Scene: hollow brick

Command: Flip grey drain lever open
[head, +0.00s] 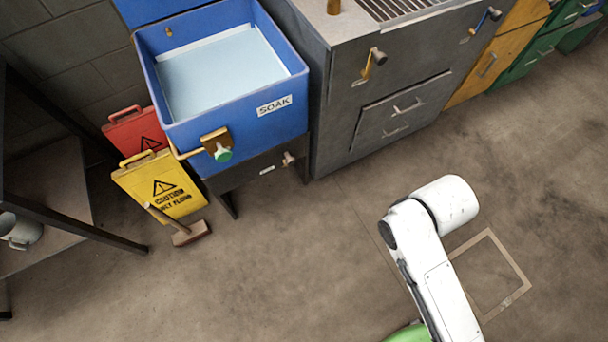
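A lever with a grey knob (378,56) and a yellowish arm sits on the front of the grey sink cabinet (335,110), near its upper left. The knob points up and to the right. A second lever with a green knob (223,154) sits on a brass plate on the front of the blue SOAK tub (245,135). My white arm shows at the lower right, well short of the cabinet. My gripper is not in view.
A yellow caution sign (160,188) and a red sign (133,128) stand left of the tub. A wooden brush-like tool (189,234) lies on the floor. A dark metal shelf (70,228) stands at left. The floor before the grey cabinet is clear.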

